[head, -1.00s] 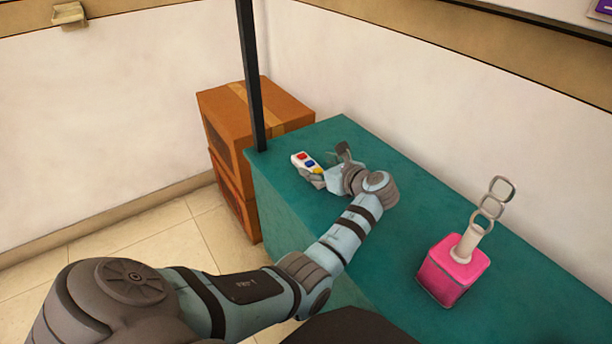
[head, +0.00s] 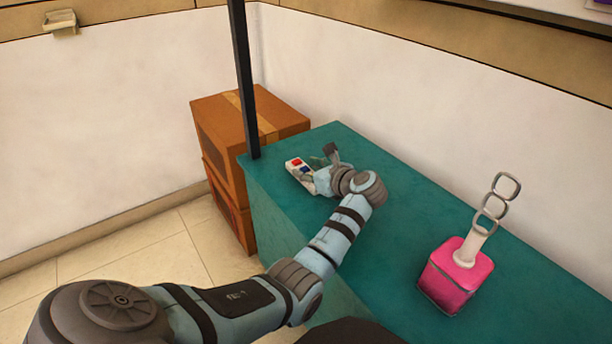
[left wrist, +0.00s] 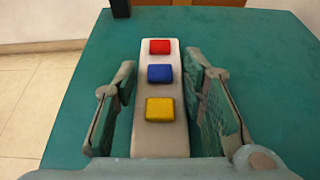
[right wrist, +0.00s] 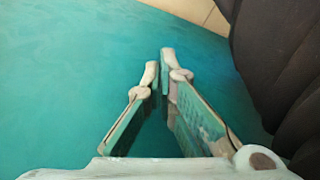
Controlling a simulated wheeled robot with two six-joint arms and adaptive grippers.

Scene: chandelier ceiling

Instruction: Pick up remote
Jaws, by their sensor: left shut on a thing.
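The remote (head: 294,165) is white with a red, a blue and a yellow button. It is at the far left end of the teal table (head: 400,235). My left gripper (head: 318,166) reaches it from the right and is shut on it. In the left wrist view the remote (left wrist: 160,132) lies lengthwise between the two fingers (left wrist: 158,100), with all three buttons showing. Whether the remote touches the tabletop I cannot tell. My right gripper (right wrist: 160,72) shows only in the right wrist view, fingertips together and nothing between them, over a teal surface.
A pink block-shaped object (head: 455,275) with a white neck and grey rings stands on the table's right part. A black post (head: 243,80) rises at the table's far left corner. Brown boxes (head: 215,125) are stacked behind it. The middle of the tabletop is clear.

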